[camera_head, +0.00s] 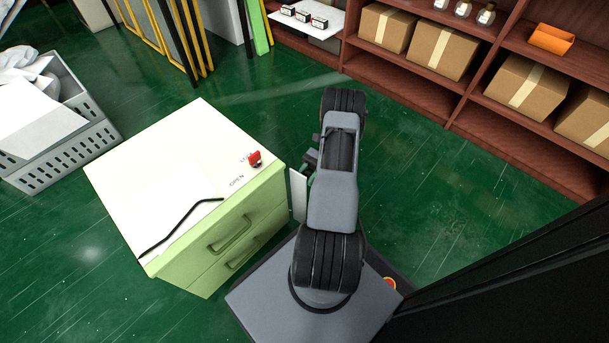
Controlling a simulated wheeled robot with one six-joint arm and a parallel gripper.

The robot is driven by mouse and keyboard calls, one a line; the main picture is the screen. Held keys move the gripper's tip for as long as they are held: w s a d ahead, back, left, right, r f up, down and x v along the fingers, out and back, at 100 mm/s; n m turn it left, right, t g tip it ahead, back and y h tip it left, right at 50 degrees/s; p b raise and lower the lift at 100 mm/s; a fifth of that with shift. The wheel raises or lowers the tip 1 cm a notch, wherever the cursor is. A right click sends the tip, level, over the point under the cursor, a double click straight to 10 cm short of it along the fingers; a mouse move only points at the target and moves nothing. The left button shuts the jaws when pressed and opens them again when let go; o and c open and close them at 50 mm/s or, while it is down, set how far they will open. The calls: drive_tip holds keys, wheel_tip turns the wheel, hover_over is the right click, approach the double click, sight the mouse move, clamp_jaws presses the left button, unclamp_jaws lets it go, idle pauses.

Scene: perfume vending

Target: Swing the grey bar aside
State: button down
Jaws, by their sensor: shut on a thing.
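A pale grey bar (298,194) shows upright at the right front corner of the green and cream cabinet (150,155), just left of my arm. My gripper (309,168) is at the upper end of this bar, shut on it as far as I can see. My own arm hides most of the fingers and the right side of the bar. A red knob (255,158) stands on the cabinet top by lettering, of which OPEN is readable. The cabinet's front has two drawers with green handles (232,233).
A thin black bent rod (183,226) lies across the cabinet top's front edge. A grey crate (62,150) with white items stands at left. Shelves with cardboard boxes (443,50) line the back right. Green floor (430,190) is clear between arm and shelves.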

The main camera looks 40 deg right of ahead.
sight(302, 175)
drive_tip(key=shift+w+g, duration=0.15)
drive_tip(key=shift+g, duration=0.15)
drive_tip(key=c, duration=0.8)
unclamp_jaws()
drive_tip(key=shift+r, duration=0.1)
wheel_tip(302, 175, up, 3)
drive_tip(key=p, duration=0.2)
drive_tip(key=shift+r+p, duration=0.15)
drive_tip(key=shift+p, duration=0.15)
drive_tip(key=s+a+r+p, duration=0.7)
drive_tip(key=s+r, duration=0.2)
drive_tip(key=s, duration=0.3)
drive_tip(key=shift+a+r, duration=0.2)
drive_tip(key=shift+r, duration=0.05)
